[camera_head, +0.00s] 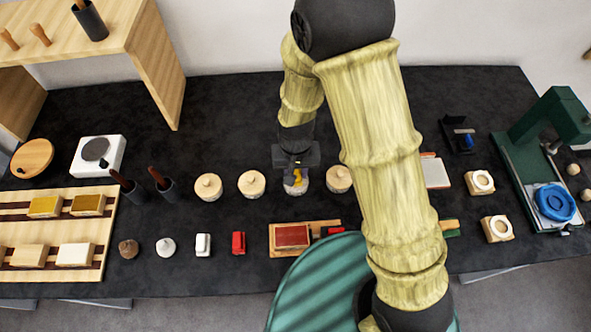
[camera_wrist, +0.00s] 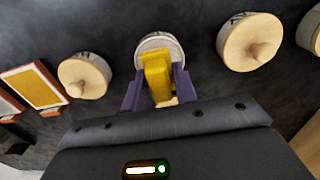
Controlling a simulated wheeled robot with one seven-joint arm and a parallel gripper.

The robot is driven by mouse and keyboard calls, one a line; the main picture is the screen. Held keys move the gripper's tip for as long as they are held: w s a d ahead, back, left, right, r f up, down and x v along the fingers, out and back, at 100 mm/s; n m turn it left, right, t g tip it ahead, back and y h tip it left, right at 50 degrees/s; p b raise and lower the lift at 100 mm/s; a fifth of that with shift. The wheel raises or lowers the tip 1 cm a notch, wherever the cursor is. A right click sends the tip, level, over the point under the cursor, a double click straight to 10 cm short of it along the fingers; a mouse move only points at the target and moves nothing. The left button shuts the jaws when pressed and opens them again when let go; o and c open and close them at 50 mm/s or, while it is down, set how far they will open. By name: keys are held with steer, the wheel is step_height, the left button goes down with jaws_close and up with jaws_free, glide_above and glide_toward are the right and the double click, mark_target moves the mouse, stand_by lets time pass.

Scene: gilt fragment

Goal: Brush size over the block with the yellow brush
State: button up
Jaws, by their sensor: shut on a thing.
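My gripper (camera_head: 296,170) is shut on the yellow brush (camera_head: 297,178), which also shows between the fingers in the wrist view (camera_wrist: 157,75). The brush is over a round, lidless pot (camera_head: 295,189), whose pale rim shows behind it in the wrist view (camera_wrist: 160,40). The brush's lower end overlaps the pot; I cannot tell how deep it is. A red-topped block (camera_head: 291,236) lies on a wooden board at the front middle. Which block is meant is not clear.
Lidded pots (camera_head: 251,184) (camera_head: 338,179) stand close on both sides of the open pot. White (camera_head: 203,244) and red (camera_head: 238,242) small items stand in front. Dark brush cups (camera_head: 167,188) are at left, a green press (camera_head: 545,125) at right. The dark table behind is clear.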

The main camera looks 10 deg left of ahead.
steer(key=shift+r+p, duration=2.2)
steer(key=shift+r, duration=0.7)
